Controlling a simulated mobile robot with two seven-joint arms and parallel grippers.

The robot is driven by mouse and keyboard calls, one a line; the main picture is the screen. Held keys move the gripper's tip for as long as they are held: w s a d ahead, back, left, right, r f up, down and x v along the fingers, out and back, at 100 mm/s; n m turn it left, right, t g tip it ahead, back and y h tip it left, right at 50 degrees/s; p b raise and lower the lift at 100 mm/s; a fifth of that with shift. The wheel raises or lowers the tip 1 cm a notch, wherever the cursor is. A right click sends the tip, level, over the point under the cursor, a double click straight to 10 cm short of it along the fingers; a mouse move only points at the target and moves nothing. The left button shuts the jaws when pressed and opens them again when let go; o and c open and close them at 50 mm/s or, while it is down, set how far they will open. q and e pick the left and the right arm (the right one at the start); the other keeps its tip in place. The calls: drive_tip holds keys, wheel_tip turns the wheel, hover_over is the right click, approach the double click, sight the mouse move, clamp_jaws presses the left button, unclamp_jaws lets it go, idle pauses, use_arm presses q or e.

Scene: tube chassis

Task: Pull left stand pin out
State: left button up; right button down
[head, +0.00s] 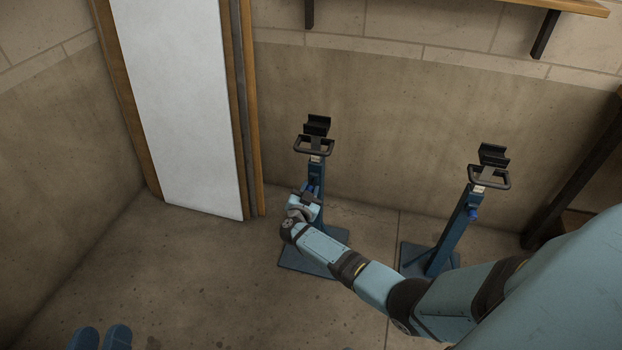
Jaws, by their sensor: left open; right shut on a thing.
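The left stand (316,170) is a blue post on a flat blue base, with a black cradle and a looped handle at its top. My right gripper (312,188) is at the front of this post, below the handle, and is shut on the left stand pin. The pin itself is hidden by the gripper; I cannot tell how deep it sits in the post. My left gripper (102,338) is at the bottom left edge, open and empty, far from the stand.
A matching right stand (452,232) has a blue pin knob (473,213) on its post. A white panel (182,100) in a wooden frame is on the wall at the left. A wooden shelf (570,6) is at the top right. The floor at the left is clear.

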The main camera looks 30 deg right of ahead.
drive_tip(key=shift+s+a+r, duration=0.2)
drive_tip(key=shift+s+a, duration=0.05)
drive_tip(key=shift+a, duration=0.05)
use_arm(q)
drive_tip(key=shift+r, duration=0.65)
use_arm(e)
drive_tip(key=shift+s+a+f, duration=0.1)
drive_tip(key=shift+a+f, duration=0.1)
drive_tip(key=shift+f, duration=0.1)
use_arm(q)
drive_tip(key=shift+s, duration=0.1)
use_arm(e)
drive_tip(key=c, duration=0.9)
unclamp_jaws()
drive_tip(key=shift+o, duration=0.2)
use_arm(q)
drive_tip(key=shift+r, duration=0.1)
use_arm(e)
drive_tip(key=shift+r, duration=0.1)
